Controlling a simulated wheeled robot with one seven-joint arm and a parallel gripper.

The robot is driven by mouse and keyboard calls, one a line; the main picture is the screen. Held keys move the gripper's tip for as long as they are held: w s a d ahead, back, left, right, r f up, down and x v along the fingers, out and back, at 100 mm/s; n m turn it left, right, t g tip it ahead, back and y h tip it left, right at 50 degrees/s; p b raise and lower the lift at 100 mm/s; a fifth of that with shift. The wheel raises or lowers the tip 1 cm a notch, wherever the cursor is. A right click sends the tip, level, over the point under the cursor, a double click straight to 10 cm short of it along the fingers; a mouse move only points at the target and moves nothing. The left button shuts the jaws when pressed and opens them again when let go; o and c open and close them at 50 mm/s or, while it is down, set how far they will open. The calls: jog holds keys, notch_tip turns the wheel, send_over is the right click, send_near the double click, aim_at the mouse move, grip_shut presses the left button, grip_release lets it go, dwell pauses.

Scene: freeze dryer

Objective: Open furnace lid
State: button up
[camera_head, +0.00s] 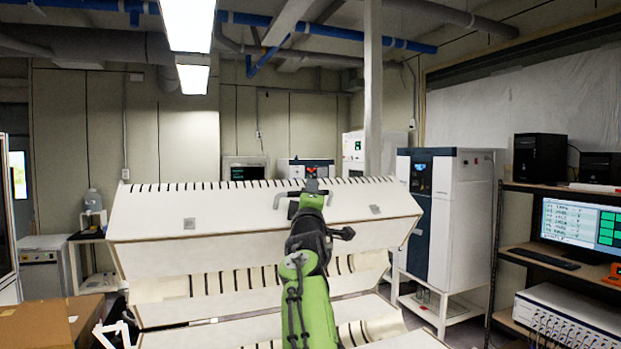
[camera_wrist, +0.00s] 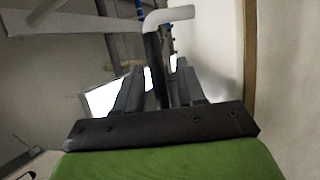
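The furnace lid (camera_head: 205,217) is a long white panel with slots along its top edge, tilted up above the slotted white furnace body (camera_head: 205,310) in the head view. A grey bar handle (camera_head: 281,198) stands at its top middle. My gripper (camera_head: 311,190) is at this handle, partly hidden by my green arm. In the wrist view, the handle's light bent end (camera_wrist: 170,17) lies past the fingertips. Its dark stem runs between the two dark fingers of my gripper (camera_wrist: 158,72). Narrow bright gaps show on both sides of the stem, so the fingers look open around it.
A white and dark blue cabinet (camera_head: 465,215) stands at the right behind the furnace. A shelf (camera_head: 530,190) with computers and a monitor (camera_head: 580,222) is at far right. A thin column (camera_head: 373,90) rises behind the lid.

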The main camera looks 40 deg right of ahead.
jog(key=shift+w+d+r, duration=0.2)
jog(key=shift+w, duration=0.05)
jog(key=shift+s+f, duration=0.1)
grip_shut()
